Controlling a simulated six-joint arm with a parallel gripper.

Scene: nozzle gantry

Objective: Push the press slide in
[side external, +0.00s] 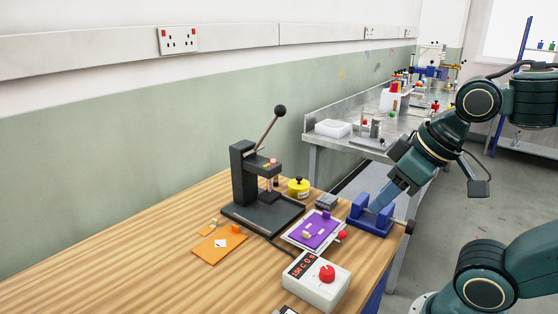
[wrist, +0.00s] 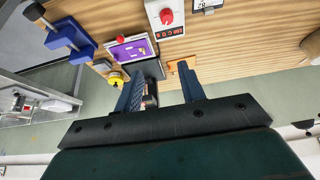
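The black press (side external: 243,175) stands on the wooden bench, with a raised lever ending in a black ball. Its flat dark base (side external: 262,216) lies on the bench. I cannot make out which part is the slide. In the wrist view part of the press base (wrist: 153,69) shows between my fingers, and the left finger hides some of it. My gripper (wrist: 161,68) is open and empty, its two blue fingers apart. In the side view my gripper (side external: 383,203) hangs in front of the blue vise, well to the right of the press; whether it touches the vise is unclear.
The blue vise (side external: 360,214) is at the bench's right end. A purple plate (side external: 318,232), a yellow pot (side external: 299,187), a white control box (side external: 318,278) with a red knob and an orange plate (side external: 212,248) lie around the press. The bench's left front is clear.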

